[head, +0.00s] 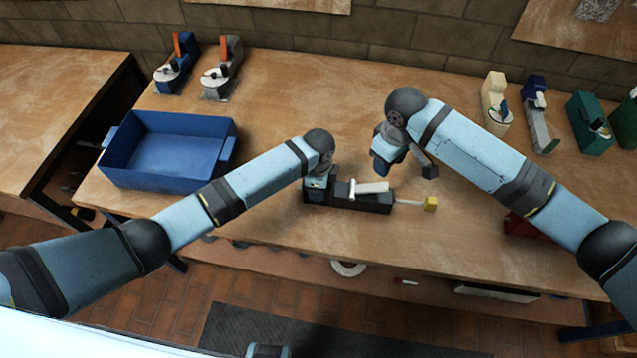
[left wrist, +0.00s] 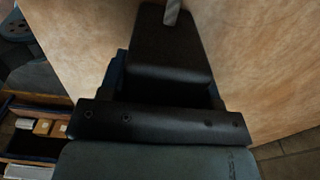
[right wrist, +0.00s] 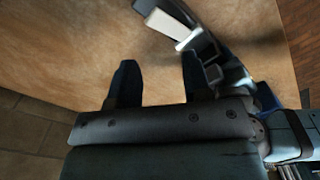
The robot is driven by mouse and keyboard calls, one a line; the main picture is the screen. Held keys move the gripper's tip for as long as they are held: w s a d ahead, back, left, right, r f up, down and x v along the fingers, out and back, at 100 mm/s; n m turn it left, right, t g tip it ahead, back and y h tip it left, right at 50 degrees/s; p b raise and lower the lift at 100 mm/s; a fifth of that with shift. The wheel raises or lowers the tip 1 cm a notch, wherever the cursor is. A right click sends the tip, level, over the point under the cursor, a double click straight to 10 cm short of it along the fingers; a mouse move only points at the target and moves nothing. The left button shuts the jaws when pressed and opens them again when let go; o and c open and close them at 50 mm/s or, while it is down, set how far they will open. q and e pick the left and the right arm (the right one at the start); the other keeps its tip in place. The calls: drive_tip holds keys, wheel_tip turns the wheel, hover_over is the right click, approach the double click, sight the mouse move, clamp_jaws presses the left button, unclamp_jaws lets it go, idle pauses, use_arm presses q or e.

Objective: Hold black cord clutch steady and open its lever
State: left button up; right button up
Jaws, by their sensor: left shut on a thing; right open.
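The black cord clutch (head: 376,203) lies on the bench with a pale lever (head: 370,188) along its top. My left gripper (head: 318,196) is shut on the clutch's left end. In the left wrist view the black body (left wrist: 172,50) sits between the fingers, which are mostly hidden. My right gripper (head: 407,168) is open and empty, above and behind the clutch's right part. In the right wrist view its two fingers (right wrist: 160,82) are apart, and the pale lever (right wrist: 166,23) shows beyond them.
A blue bin (head: 165,155) stands at the left of the bench, with two devices with orange handles (head: 175,65) behind it. Several other devices, one cream (head: 495,100), stand at the back right. A red thing (head: 522,226) is partly behind my right arm. The back middle is clear.

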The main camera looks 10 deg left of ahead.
sight(382, 186)
drive_tip(key=shift+o, duration=0.6)
drive_tip(key=shift+s+d+f+n+y, duration=0.15)
drive_tip(key=shift+d+n+y, duration=0.2)
drive_tip(key=shift+n, duration=0.25)
drive_tip(key=shift+w+d+f+n+y, duration=0.1)
drive_tip(key=shift+d+n+y, duration=0.2)
drive_tip(key=shift+n, duration=0.3)
drive_tip(key=f+n+y, duration=0.1)
drive_tip(key=f, duration=0.2)
drive_tip(key=a+f+n+y, duration=0.1)
drive_tip(key=f+n, duration=0.1)
drive_tip(key=f, duration=0.2)
drive_tip(key=f+n+y, duration=0.1)
drive_tip(key=f+n, duration=0.1)
drive_tip(key=f, duration=0.1)
drive_tip(key=shift+a+f, duration=0.15)
drive_tip(key=shift+f, duration=0.25)
clamp_jaws()
